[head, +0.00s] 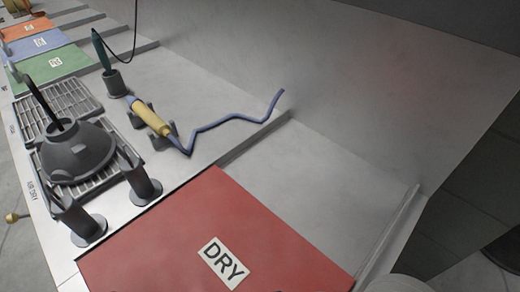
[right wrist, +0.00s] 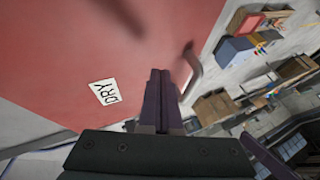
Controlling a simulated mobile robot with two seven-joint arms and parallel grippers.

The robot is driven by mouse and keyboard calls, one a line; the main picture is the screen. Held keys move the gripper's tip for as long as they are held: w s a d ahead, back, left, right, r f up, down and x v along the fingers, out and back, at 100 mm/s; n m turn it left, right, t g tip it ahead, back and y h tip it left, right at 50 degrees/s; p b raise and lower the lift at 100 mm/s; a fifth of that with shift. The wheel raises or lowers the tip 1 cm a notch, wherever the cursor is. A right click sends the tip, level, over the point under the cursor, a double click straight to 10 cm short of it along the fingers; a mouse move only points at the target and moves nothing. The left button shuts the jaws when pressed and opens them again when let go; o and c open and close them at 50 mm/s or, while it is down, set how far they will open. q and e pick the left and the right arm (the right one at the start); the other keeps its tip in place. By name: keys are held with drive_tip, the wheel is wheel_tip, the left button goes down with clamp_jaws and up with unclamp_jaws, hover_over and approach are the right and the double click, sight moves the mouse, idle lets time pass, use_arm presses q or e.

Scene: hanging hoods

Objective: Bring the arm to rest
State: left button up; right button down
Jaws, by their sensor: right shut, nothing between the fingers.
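My right gripper (right wrist: 160,76) shows in the right wrist view with its two dark fingers together and nothing between them. It is in front of a red panel marked DRY (right wrist: 150,35). The same red DRY panel (head: 185,235) lies at the bottom middle of the head view. Neither gripper shows in the head view, and my left gripper is in neither view.
A grey dome-shaped part (head: 80,152) sits over a slotted grate (head: 60,100). A yellow-handled tool (head: 150,117) with a bent blue hose (head: 235,117) lies on the grey bench. Green (head: 55,65), blue and orange panels are at the far left. Boxes (right wrist: 235,50) stand beyond the red panel.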

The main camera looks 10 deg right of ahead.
drive_tip(key=s+d+r+m+t+h+p, duration=0.15)
drive_tip(key=d+r+h, duration=0.25)
drive_tip(key=d+r, duration=0.5)
drive_tip(key=s+d+r+m+t+h+p, duration=0.1)
drive_tip(key=d+r+m+h, duration=0.2)
drive_tip(key=d+r, duration=0.55)
use_arm(q)
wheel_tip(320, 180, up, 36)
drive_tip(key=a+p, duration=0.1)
drive_tip(key=p, duration=3.2)
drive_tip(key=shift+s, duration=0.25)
use_arm(e)
wheel_tip(320, 180, up, 30)
drive_tip(key=d, duration=0.2)
drive_tip(key=shift+w+r, duration=0.15)
drive_tip(key=shift+r, duration=0.1)
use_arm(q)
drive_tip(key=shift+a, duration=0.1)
use_arm(e)
drive_tip(key=shift+d+g, duration=0.1)
drive_tip(key=shift+g, duration=0.15)
